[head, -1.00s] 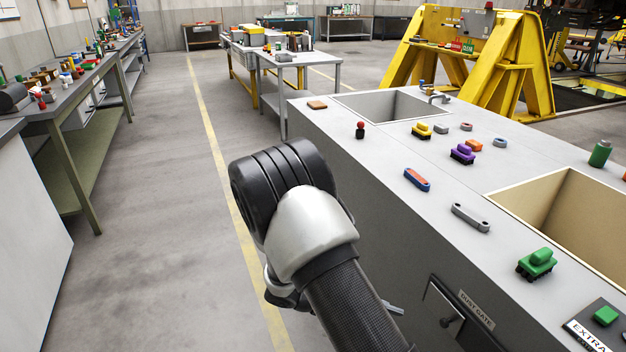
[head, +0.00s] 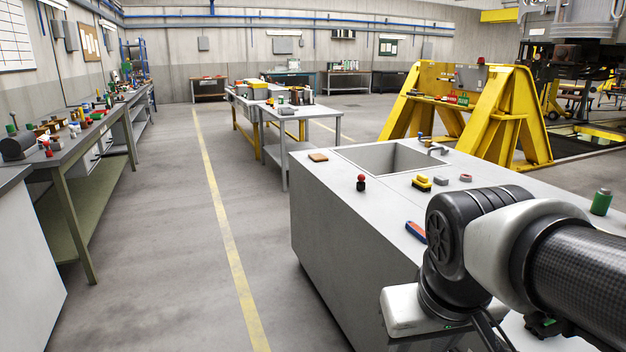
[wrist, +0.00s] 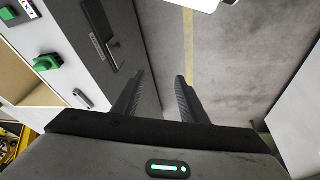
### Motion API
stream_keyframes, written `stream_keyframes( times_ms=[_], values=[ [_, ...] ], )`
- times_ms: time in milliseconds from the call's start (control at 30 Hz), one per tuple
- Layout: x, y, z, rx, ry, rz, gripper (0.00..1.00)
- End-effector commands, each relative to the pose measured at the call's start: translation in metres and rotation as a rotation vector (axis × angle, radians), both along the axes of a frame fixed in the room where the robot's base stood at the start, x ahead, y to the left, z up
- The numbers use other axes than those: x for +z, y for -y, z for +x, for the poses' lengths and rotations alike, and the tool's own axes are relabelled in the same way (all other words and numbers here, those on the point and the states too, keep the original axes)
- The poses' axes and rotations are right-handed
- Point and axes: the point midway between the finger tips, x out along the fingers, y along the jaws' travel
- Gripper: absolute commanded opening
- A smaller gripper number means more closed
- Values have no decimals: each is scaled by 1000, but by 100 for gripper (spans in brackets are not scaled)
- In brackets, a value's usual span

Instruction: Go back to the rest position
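My gripper (wrist: 156,98) shows in the wrist view with its two dark fingers apart and nothing between them. Beyond the fingers are the grey floor and the side of the grey counter (wrist: 65,28). In the head view my arm folds across the lower right, over the counter (head: 325,205). The fingers themselves are not visible there.
The counter carries a sink (head: 390,158), a red-topped peg (head: 361,182), a yellow block (head: 421,183), a green cylinder (head: 601,203) and a blue-orange piece (head: 415,231). A long workbench (head: 65,160) stands at left. The floor aisle (head: 170,240) between is clear.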

Motion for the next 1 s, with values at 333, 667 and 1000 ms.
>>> stream_keyframes(
  times_ms=[333,667,1000],
  values=[
    [56,-5,-17,-71,159,86,39],
    [142,-5,-17,-71,158,84,39],
    [243,-5,-17,-70,157,84,39]
  ],
)
